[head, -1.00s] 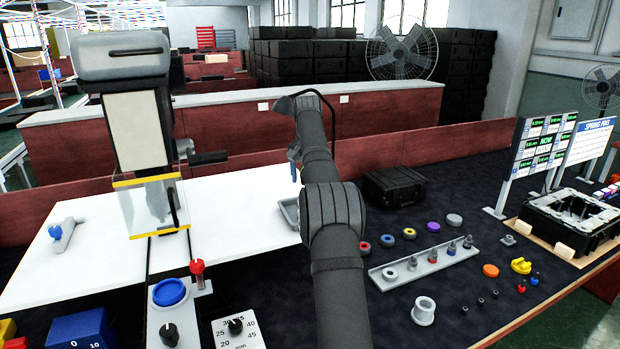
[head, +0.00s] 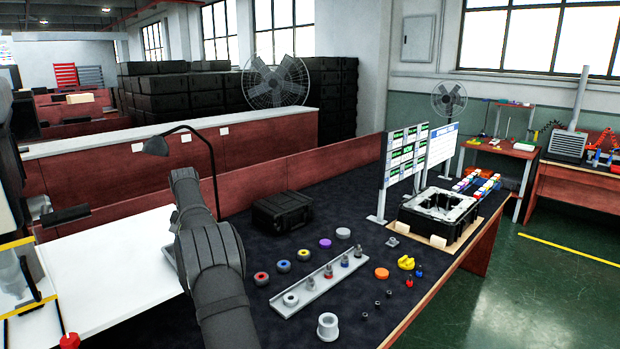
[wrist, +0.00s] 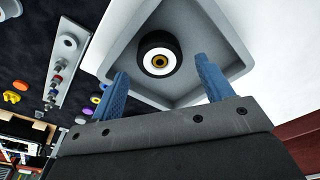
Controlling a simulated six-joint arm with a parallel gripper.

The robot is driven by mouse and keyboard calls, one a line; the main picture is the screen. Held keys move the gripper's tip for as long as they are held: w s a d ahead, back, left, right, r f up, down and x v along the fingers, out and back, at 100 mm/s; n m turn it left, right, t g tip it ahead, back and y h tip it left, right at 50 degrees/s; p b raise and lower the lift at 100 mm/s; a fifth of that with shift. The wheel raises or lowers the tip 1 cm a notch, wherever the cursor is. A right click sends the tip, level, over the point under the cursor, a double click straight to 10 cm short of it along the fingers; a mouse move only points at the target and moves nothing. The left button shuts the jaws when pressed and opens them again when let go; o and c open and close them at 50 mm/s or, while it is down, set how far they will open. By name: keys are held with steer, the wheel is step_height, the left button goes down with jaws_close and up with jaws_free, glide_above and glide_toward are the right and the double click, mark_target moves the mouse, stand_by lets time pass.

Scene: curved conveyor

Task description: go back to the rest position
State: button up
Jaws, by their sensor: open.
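My gripper (wrist: 162,88) shows in the wrist view with its two blue fingers spread apart and nothing between them. Beyond the fingertips is a grey tray (wrist: 222,38) holding a round black part (wrist: 172,44) with a white and yellow centre. The part appears apart from the fingers. In the head view my arm crosses the left side, and my gripper is hidden behind it.
A channel rack (head: 290,309) with several small parts, loose coloured rings (head: 283,266), a closed black case (head: 282,213) and an open black case (head: 408,213) stand on the dark table. A lamp (head: 212,150) and a display board (head: 394,178) rise above it.

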steer(key=shift+r, duration=0.7)
steer(key=shift+f, duration=0.1)
